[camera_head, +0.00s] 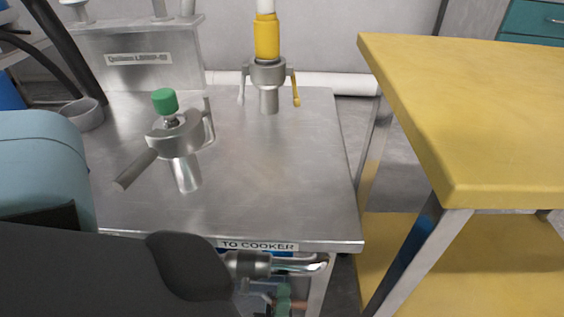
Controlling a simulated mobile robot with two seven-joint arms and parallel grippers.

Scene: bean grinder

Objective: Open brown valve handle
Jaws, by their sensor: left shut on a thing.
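My left gripper (192,265) comes in from the left as a dark, rounded shape below the front edge of the metal table. It is shut, and its fingertips and grip are largely hidden from this angle. A grey cylindrical fitting with a bright curved metal pipe (300,264) sticks out just right of it, under the "TO COOKER" label (258,245). No clearly brown valve handle can be made out; the handle in the grip appears hidden behind the gripper. Green and coppery parts (284,298) show lower down under the table. My right gripper is not in view.
The metal table (270,190) carries a green-knobbed grinder (178,135) with a side handle, a fitting with a yellow collar (267,38), and a small cup (83,114). A yellow table (480,120) stands at the right, across a narrow floor gap.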

